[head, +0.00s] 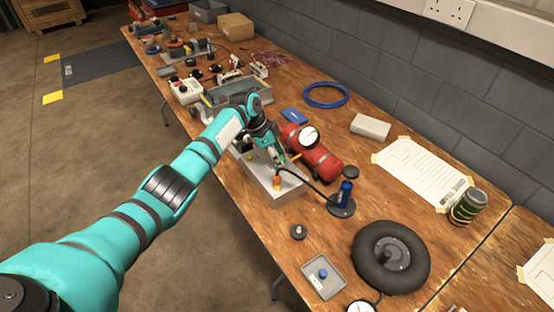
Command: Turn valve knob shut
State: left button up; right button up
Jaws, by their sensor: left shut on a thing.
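My left gripper (277,160) reaches down beside the red air tank (318,158), at the grey metal box (285,195). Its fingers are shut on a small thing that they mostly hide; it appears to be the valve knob. I cannot tell how far the knob is turned. A round white gauge (309,136) stands at the tank, just right of the gripper. An orange knob-like fitting (277,182) sits on the box in front of the fingers. A black hose (308,184) runs from near the gripper to a blue cylinder on a round base (345,194). My right gripper is out of view.
A black wheel (391,257), a small grey tray (323,277) and a dark round knob (298,232) lie nearer on the wooden bench. A blue hose coil (326,95), a pale block (370,127) and a can (467,207) stand toward the wall. Tools and boxes crowd the far end.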

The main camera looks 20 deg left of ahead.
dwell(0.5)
pick_arm(q)
jog(key=o, duration=1.1)
jog(key=shift+o, duration=0.2)
jog(key=v, duration=1.2)
